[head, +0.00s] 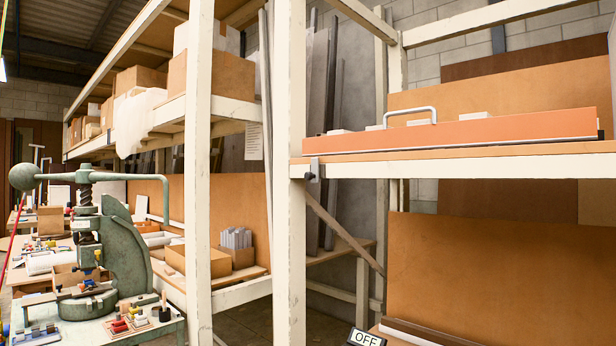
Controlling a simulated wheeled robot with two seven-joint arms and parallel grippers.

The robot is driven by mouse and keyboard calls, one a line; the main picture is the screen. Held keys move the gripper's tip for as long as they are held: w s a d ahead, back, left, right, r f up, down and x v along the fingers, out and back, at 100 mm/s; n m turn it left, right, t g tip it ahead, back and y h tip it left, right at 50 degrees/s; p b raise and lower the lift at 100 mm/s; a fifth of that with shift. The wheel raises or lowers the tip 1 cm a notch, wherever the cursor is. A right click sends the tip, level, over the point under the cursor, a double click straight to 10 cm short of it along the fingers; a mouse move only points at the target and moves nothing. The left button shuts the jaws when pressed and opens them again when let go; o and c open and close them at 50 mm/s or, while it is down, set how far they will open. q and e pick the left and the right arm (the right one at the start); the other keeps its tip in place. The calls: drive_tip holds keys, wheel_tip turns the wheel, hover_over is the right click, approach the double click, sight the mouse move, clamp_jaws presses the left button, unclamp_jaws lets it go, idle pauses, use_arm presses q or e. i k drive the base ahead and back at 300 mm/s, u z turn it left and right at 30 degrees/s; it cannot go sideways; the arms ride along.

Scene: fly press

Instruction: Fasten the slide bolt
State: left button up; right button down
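A green fly press (130,240) with a ball-ended arm stands on a bench at left, among small coloured parts (128,322). A cream post (289,180) rises in the middle. Cardboard boxes (222,75) fill the upper left shelf.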

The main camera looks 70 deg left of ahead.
sight(314, 176)
drive_tip(key=u, duration=2.75)
drive_tip(key=i, duration=0.8)
drive_tip(key=u, duration=0.3)
